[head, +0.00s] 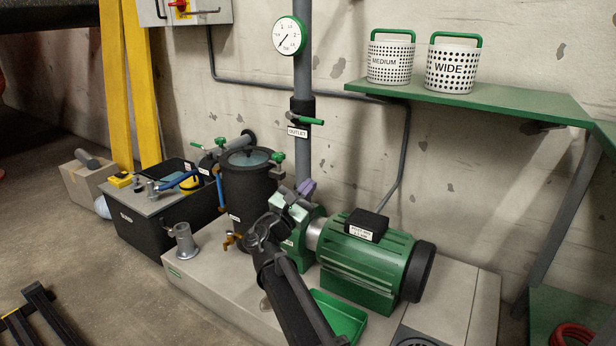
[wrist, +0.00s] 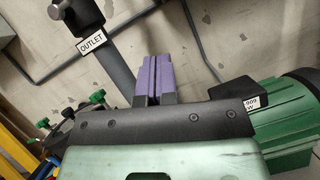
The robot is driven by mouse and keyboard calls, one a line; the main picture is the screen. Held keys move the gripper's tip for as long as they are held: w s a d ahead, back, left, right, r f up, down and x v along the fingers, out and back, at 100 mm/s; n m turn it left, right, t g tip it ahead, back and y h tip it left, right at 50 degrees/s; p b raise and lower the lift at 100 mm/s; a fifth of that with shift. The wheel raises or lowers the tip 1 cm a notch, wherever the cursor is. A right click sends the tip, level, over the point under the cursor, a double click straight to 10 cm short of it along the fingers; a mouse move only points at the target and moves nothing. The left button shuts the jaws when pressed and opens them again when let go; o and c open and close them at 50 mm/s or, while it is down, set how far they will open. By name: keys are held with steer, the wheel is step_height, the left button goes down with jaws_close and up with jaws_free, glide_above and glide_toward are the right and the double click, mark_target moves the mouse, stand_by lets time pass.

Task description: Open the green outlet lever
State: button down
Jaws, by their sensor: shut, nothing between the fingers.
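The green outlet lever (head: 310,121) sits on a dark valve on the vertical grey pipe (head: 303,75) in the head view. Its handle points right, roughly level, crosswise to the pipe. The white OUTLET label (head: 297,132) is just below it and also shows in the wrist view (wrist: 93,41). I cannot make out the green handle in the wrist view. My gripper (head: 306,188) is below the lever in the head view, apart from it. Its purple fingers (wrist: 152,78) are together and empty, with the label to their upper left in the wrist view.
A green pump motor (head: 368,262) stands right of my gripper, a black strainer pot (head: 247,198) to its left. A round gauge (head: 290,36) is above the lever. A green shelf (head: 480,100) with two white baskets is at right. The wall around the lever is mostly clear.

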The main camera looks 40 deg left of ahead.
mark_target(305, 119)
steer(key=a+n+y, duration=0.1)
steer(key=s+a+r+n+t+y, duration=0.1)
steer(key=a+n, duration=0.1)
steer(key=s+a+n+y, duration=0.1)
steer(key=n, duration=0.1)
steer(key=shift+s+a+r+t, duration=0.1)
steer(key=shift+a+r+t, duration=0.1)
steer(key=shift+t, duration=0.2)
steer(key=s+r+p+x, duration=0.1)
steer(key=r+p+x, duration=0.1)
steer(key=p+x, duration=0.7)
steer(key=x, duration=0.3)
steer(key=shift+r+p, duration=0.35)
steer(key=shift+r, duration=0.05)
steer(key=shift+w, duration=0.1)
steer(key=shift+n+y, duration=0.4)
